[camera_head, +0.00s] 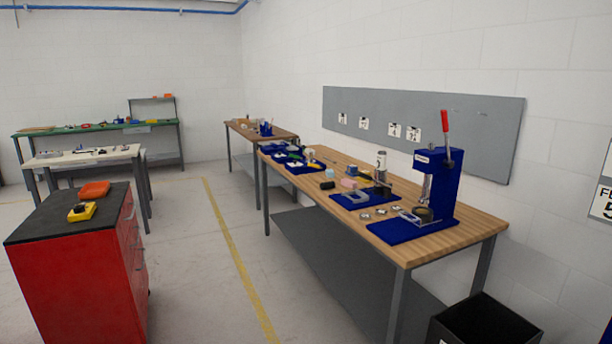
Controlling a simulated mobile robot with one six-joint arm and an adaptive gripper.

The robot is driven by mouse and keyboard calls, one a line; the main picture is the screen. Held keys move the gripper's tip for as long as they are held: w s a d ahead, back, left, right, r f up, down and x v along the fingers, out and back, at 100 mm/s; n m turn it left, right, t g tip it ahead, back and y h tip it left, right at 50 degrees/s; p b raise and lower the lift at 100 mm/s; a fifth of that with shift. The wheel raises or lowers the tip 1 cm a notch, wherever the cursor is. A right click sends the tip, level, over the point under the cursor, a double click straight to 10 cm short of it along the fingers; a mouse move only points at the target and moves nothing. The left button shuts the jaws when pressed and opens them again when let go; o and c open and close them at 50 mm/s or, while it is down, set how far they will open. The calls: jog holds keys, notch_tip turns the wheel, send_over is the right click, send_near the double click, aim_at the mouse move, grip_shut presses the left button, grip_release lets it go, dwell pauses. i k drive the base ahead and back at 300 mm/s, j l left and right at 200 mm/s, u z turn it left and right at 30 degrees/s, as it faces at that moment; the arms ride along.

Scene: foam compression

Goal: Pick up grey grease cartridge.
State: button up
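A small pale grey upright cylinder (381,159) with a dark mark stands on the wooden workbench (462,236), left of the blue press. It looks like the grey grease cartridge, but it is too small to be sure. Its lower part is hard to make out among the items around it. My gripper is not in view.
A blue lever press (437,185) with a red handle stands at the bench's near end. A blue fixture (352,202), a pink block (349,184) and small discs lie nearby. A red cabinet (75,270) stands left; a black bin (485,322) stands front right. The floor between is clear.

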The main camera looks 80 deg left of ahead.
aim_at(381, 155)
jog(key=u, duration=2.25)
jog(key=i+j+u, duration=0.15)
jog(key=i+u, duration=0.15)
jog(key=i, duration=0.4)
jog(key=i+u, duration=0.1)
jog(key=i, duration=0.95)
jog(key=i+u, duration=0.1)
jog(key=i, duration=0.95)
jog(key=i+z, duration=0.35)
jog(key=i, duration=0.15)
jog(key=i+j+z, duration=0.2)
jog(key=i+z, duration=0.15)
jog(key=i+j+z, duration=0.35)
jog(key=i, duration=0.2)
jog(key=i+z, duration=0.2)
jog(key=z, duration=0.15)
jog(key=i+j+z, duration=0.2)
jog(key=z, duration=0.15)
